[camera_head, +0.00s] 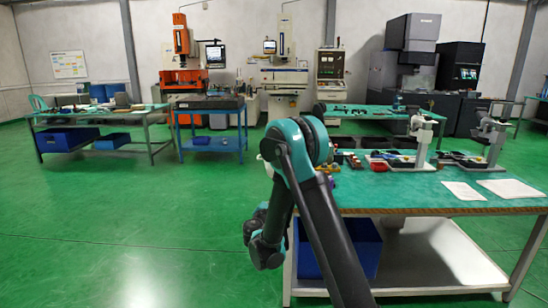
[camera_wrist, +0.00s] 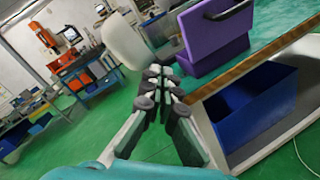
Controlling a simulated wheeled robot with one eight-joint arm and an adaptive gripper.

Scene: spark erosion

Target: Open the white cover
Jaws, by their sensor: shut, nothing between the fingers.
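In the wrist view a smooth, rounded white piece (camera_wrist: 126,42) stands just beyond my fingertips, beside a purple box; it looks like the white cover, but I cannot tell how it is hinged or whether it is open. My gripper (camera_wrist: 160,72) is shut and empty, its dark finger pads together, apart from the white piece as far as I can see. In the head view my arm folds down at the left end of the near workbench (camera_head: 400,190), hiding the bench corner and most of the gripper.
The purple box (camera_wrist: 215,40) with a dark handle stands at the bench edge. Papers (camera_head: 464,191) and grey-white stands (camera_head: 420,135) occupy the bench's right. Green floor (camera_head: 140,220) is clear at left.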

